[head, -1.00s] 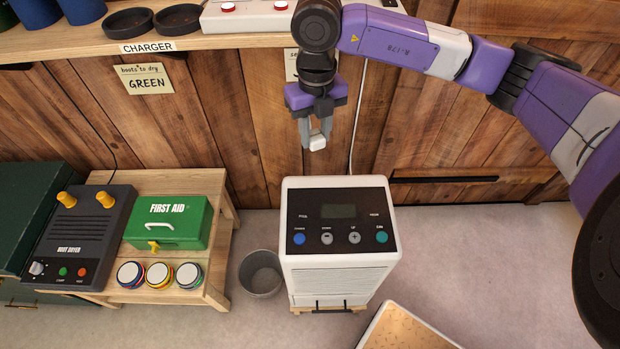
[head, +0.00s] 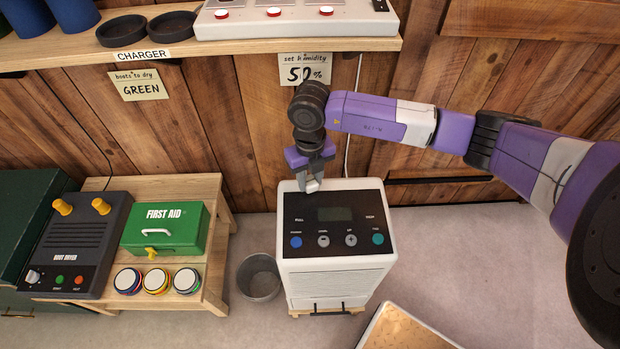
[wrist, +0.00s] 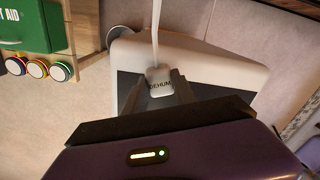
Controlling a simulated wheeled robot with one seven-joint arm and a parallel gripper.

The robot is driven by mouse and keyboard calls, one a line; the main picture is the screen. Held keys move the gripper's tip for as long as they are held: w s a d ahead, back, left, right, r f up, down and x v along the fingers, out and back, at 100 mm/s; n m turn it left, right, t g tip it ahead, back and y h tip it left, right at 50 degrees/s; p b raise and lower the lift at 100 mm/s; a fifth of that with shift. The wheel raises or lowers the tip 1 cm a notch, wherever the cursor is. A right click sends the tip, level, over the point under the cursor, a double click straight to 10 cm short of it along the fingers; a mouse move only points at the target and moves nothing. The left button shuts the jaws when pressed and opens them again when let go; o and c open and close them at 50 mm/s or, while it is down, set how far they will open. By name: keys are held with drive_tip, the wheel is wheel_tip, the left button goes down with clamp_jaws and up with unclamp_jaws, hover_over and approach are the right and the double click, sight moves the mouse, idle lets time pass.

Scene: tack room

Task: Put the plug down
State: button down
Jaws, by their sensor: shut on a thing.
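The plug is a small white block marked "DEHUM" (wrist: 160,84) in the wrist view, with a pale cord running up from it. My gripper (head: 312,184) is shut on the plug, which shows in the head view at the fingertips (head: 313,187). They are over the back left part of the top of the white dehumidifier (head: 335,268). I cannot tell whether the plug touches that top.
The dehumidifier's dark panel (head: 334,214) has a display and several buttons. A grey bin (head: 259,277) stands to its left, then a wooden bench (head: 217,265) with a green first aid box (head: 165,229) and a boot dryer (head: 75,244).

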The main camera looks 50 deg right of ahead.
drive_tip(key=shift+f+b, duration=0.4)
drive_tip(key=shift+f, duration=0.25)
drive_tip(key=c, duration=1)
unclamp_jaws()
